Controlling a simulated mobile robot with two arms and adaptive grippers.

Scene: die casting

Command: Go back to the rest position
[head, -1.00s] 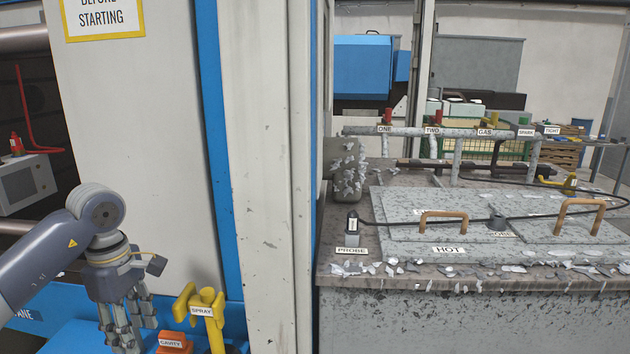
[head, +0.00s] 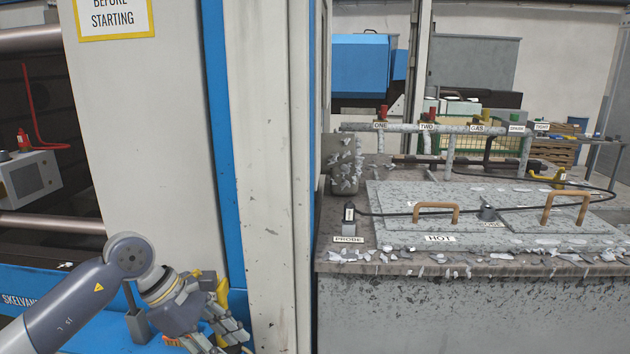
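My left gripper (head: 226,336) is at the bottom left, tilted with its fingers pointing to the lower right. Its fingers appear spread apart, and nothing is seen held between them. It is in front of the yellow spray handle (head: 222,290), which it largely hides. Orange parts show around the fingers, mostly covered, and I cannot tell whether the fingers touch them. My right gripper is not in view.
A white and blue machine frame (head: 275,200) stands just right of my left gripper. Beyond it is a furnace top (head: 335,268) with a HOT label (head: 440,238), wooden-coloured handles and a probe (head: 349,215). Pipes with labelled valves run behind. Metal flakes litter the edge.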

